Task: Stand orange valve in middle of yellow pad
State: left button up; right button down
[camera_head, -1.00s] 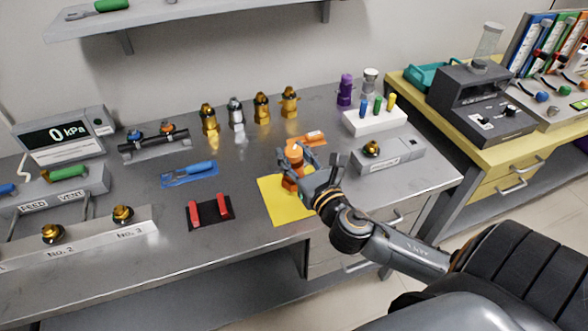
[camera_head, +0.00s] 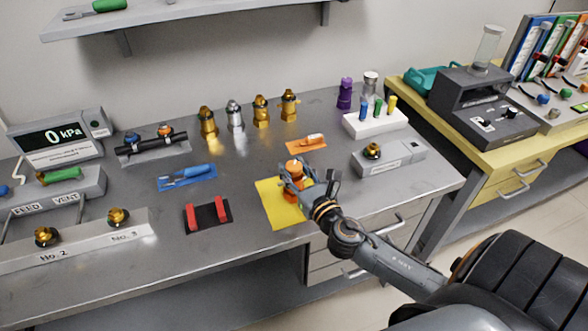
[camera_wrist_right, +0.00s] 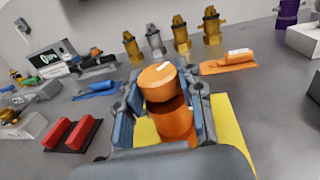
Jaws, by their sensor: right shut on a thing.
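The orange valve (camera_head: 294,167) is upright between the fingers of my right gripper (camera_head: 297,178), over the back part of the yellow pad (camera_head: 281,210). In the right wrist view, the valve (camera_wrist_right: 168,118) shows its round orange top, with the blue-grey fingers (camera_wrist_right: 160,100) shut on both its sides. My left gripper is not in view.
An orange mat with an orange-handled tool (camera_head: 307,143) lies just behind the pad. A black stand with red blocks (camera_head: 208,214) is left of it. A grey box with a brass knob (camera_head: 390,158) is to the right. Several brass and silver valves (camera_head: 236,115) stand at the back.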

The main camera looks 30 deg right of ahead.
jog(key=c, duration=1.3)
grip_release()
jog(key=shift+f, duration=0.1)
jog(key=o, duration=0.4)
jog(key=shift+o, duration=0.3)
jog(key=shift+s, duration=0.1)
jog(key=s+a+b, duration=0.1)
jog(key=s+b, duration=0.1)
jog(key=s, duration=0.9)
jog(key=shift+s+a+r+b, duration=0.15)
jog(key=shift+s+r+b, duration=0.05)
jog(key=shift+s+b, duration=0.2)
jog(key=shift+f, duration=0.1)
